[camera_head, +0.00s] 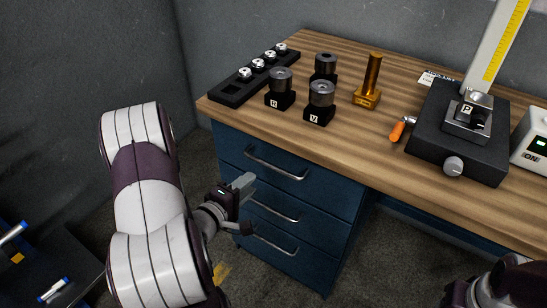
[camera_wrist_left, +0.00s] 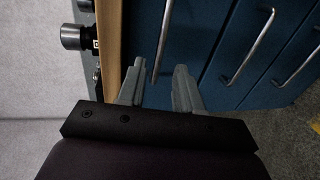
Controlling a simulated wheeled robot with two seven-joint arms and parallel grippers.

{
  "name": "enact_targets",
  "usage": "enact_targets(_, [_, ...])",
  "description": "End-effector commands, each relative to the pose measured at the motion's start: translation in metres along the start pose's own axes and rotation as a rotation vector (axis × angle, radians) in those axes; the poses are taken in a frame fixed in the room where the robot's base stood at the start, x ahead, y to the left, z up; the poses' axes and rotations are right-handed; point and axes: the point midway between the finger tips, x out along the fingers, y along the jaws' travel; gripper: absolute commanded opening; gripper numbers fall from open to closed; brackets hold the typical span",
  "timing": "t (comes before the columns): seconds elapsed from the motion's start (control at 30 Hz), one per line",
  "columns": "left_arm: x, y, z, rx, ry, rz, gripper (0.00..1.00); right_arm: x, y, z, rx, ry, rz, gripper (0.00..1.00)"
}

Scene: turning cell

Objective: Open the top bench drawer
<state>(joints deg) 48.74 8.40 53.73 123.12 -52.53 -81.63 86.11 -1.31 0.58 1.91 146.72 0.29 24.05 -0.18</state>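The top bench drawer (camera_head: 235,146) is the uppermost of three blue drawers under the bench and looks flush with the cabinet front. Its silver bar handle (camera_head: 276,163) shows in the head view. My left gripper (camera_head: 249,203) is open and empty in front of the drawers, near the handle's left end. In the left wrist view the top handle (camera_wrist_left: 164,42) appears in the gap between the two parted grey fingers (camera_wrist_left: 161,70); contact does not show. My right arm (camera_head: 492,290) enters at the lower right; its fingers are not clearly visible.
Two lower drawer handles (camera_head: 274,208) (camera_head: 275,241) lie below. The wooden benchtop (camera_head: 330,150) overhangs, carrying black holders (camera_head: 320,101), a rack (camera_head: 240,90), a brass post (camera_head: 370,80) and a height gauge (camera_head: 458,130). Floor before the drawers is clear.

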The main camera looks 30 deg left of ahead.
Motion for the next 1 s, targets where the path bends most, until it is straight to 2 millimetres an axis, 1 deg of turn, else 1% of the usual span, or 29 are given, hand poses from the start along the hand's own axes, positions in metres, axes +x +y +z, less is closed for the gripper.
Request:
enact_targets(0.2, [0.057,-0.003,0.002,0.005,-0.006,0.0,0.35,0.011,0.0,0.001,0.0,0.0,0.0,0.48])
enact_targets(0.3, [0.079,-0.002,0.001,0.006,-0.004,0.0,0.35,0.014,0.0,0.001,0.0,0.0,0.0,0.48])
enact_targets(0.4, [0.095,-0.002,0.001,0.005,-0.002,-0.002,0.35,0.016,0.0,0.002,0.0,0.0,0.0,0.48])
enact_targets(0.5, [0.106,-0.001,0.001,0.005,-0.001,-0.001,0.35,0.017,0.0,0.002,0.0,0.0,0.0,0.48])
enact_targets(0.6, [0.111,-0.001,0.0,0.004,0.001,-0.002,0.35,0.018,0.0,0.002,0.0,0.0,0.0,0.48])
enact_targets(0.87, [0.113,0.0,0.0,0.004,0.002,-0.002,0.35,0.017,0.0,0.002,0.0,0.0,0.0,0.48])
enact_targets(0.97, [0.113,0.0,0.0,0.004,0.002,-0.002,0.06,0.017,0.0,0.002,0.0,0.0,0.0,0.48])
enact_targets(1.0, [0.113,0.0,0.0,0.004,0.002,-0.002,0.0,0.017,0.0,0.002,0.0,0.0,0.0,0.48])
